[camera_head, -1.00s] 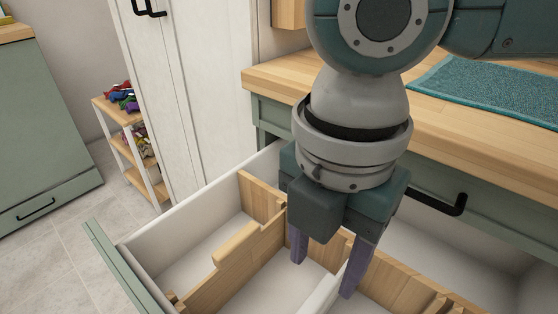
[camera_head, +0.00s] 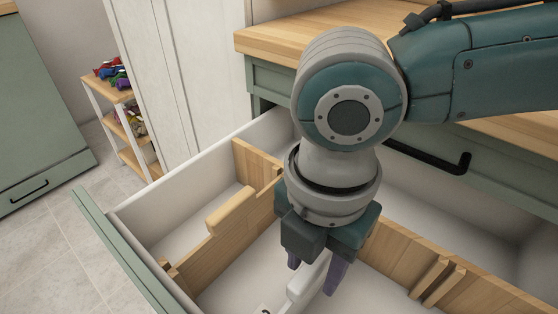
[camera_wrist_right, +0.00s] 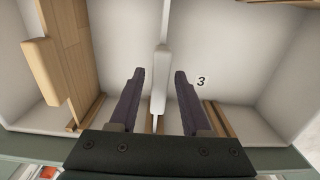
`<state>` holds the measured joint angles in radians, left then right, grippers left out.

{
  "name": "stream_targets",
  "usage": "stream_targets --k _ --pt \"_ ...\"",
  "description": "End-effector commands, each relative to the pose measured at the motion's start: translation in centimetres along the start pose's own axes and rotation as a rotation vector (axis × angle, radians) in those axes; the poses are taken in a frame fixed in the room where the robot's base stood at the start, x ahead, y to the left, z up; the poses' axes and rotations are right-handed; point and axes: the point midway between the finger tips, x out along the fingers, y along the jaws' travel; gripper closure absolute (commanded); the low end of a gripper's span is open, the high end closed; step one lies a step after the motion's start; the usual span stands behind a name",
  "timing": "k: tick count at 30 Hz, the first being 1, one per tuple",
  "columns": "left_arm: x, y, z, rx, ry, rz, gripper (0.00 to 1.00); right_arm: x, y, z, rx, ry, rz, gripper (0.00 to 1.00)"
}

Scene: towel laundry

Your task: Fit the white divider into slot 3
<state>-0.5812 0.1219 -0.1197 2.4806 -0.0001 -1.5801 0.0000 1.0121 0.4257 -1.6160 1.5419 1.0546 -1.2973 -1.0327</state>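The white divider (camera_head: 308,280) stands in the open drawer, and its top bar (camera_wrist_right: 160,80) shows in the right wrist view. My right gripper (camera_head: 316,276) points down over it with its purple fingers apart. In the wrist view the fingertips (camera_wrist_right: 158,76) lie on either side of the top bar, with a gap on both sides. A black number 3 (camera_wrist_right: 201,82) is on the drawer floor right of the divider, near wooden slot rails (camera_wrist_right: 218,118). Whether the divider's lower edge sits in rails is hard to tell. My left gripper is out of view.
A wooden divider (camera_head: 230,215) with a raised grip stands left in the drawer. The wooden cross wall (camera_head: 395,252) carries slot rails (camera_head: 440,280). The drawer's green front (camera_head: 120,255) and the wooden counter (camera_head: 285,38) bound the space.

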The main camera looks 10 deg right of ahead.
Motion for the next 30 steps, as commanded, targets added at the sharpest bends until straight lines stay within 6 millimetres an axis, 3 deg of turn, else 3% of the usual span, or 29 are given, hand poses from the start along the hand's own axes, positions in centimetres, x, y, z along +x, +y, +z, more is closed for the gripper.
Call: stream_targets --k 2,12,30 --pt "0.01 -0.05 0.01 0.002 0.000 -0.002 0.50 -0.01 0.00 0.00 0.000 0.000 0.000 0.63" --pt "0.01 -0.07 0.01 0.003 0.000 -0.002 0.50 -0.02 0.00 0.01 0.000 0.000 0.000 1.00" --pt "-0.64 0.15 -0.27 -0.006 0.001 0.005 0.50 -0.66 0.00 0.01 0.000 0.000 0.000 1.00"
